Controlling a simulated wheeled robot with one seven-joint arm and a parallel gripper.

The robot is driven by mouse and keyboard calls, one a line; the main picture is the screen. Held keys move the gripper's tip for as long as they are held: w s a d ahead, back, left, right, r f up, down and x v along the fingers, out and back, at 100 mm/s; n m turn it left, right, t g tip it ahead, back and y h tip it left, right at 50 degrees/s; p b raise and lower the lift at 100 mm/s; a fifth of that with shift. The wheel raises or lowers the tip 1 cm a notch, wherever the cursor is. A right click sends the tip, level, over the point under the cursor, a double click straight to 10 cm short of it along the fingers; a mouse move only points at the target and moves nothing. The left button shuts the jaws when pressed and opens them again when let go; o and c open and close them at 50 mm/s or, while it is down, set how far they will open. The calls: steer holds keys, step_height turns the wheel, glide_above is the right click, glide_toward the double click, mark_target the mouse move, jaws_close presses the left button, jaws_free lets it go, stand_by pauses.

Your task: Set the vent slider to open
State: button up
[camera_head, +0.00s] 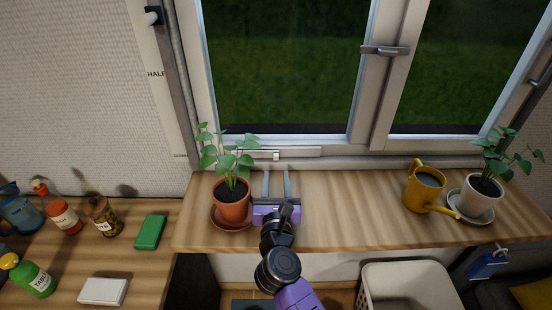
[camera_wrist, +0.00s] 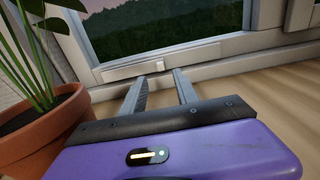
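The vent slider is a small pale knob (camera_head: 276,155) on a white strip (camera_head: 300,152) along the bottom of the window frame. In the head view the knob sits left of the strip's middle; it also shows in the wrist view (camera_wrist: 159,64). My gripper (camera_head: 276,172) is over the sill, just short of the strip, its two fingers pointing at the window. The fingers are apart with nothing between them. In the wrist view the fingertips (camera_wrist: 160,73) lie just below the knob, with a small gap visible. I cannot read any open or closed marking.
A potted plant (camera_head: 232,206) stands on a saucer close to the left of my gripper. The sill between is clear. Bottles and a green block (camera_head: 150,232) are on the left counter.

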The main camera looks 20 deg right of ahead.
mark_target(276, 158)
steer(key=x, duration=0.7)
steer(key=shift+w, duration=0.15)
jaws_close()
stand_by(1.2)
